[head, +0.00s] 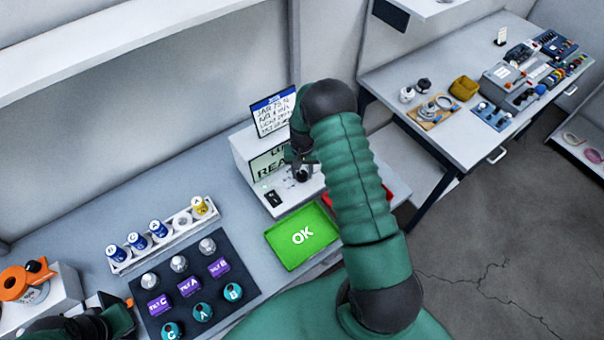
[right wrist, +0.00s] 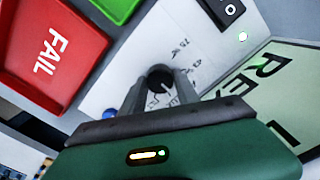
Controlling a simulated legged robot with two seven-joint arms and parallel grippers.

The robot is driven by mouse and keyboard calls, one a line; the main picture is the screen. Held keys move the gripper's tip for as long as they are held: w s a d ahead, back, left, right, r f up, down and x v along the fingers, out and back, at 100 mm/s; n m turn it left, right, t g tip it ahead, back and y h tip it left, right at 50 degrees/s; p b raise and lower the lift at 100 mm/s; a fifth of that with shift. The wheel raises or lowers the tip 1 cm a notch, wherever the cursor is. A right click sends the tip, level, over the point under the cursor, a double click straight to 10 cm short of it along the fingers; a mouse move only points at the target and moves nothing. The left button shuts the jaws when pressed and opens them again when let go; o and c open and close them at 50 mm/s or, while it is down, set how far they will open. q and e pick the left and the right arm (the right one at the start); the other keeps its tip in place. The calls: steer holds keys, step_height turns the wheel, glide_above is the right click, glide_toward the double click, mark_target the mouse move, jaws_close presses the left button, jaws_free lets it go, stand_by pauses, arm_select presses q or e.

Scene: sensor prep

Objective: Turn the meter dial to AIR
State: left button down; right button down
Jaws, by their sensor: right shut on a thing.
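The meter (head: 240,150) is a white box at the back of the bench, with a pale green screen partly reading "REA". Its black round dial (right wrist: 160,77) shows in the right wrist view, with small marks printed around it, too blurred to read. My right gripper (head: 302,172) reaches down to the meter's front panel. In the right wrist view its two fingers (right wrist: 161,84) are shut on the dial, one on each side. In the head view the gripper largely hides the dial. My left gripper (head: 112,316) is partly in view at the lower left; its jaws are unclear.
A green OK tray (head: 285,245) and a red FAIL tray (right wrist: 85,50) lie in front of the meter. A sign (head: 272,112) stands behind it. A white rack (head: 133,262) of bottles and a dark mat (head: 225,285) with several items are left. A side table (head: 465,150) stands right.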

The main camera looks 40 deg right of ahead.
mark_target(302, 173)
steer(key=shift+w+d+r+n+b, duration=0.15)
steer(key=shift+n+b, duration=0.2)
steer(key=shift+n, duration=0.65)
steer(key=shift+w+d+r+n+b, duration=0.1)
steer(key=shift+n+b, duration=0.25)
steer(key=shift+n, duration=0.65)
steer(key=c, duration=1.3)
jaws_free()
steer(key=o, duration=0.4)
steer(key=shift+s+a+f, duration=0.1)
steer(key=shift+s+a, duration=0.05)
step_height(302, 173, up, 17)
steer(key=b, duration=0.3)
steer(key=shift+f, duration=0.1)
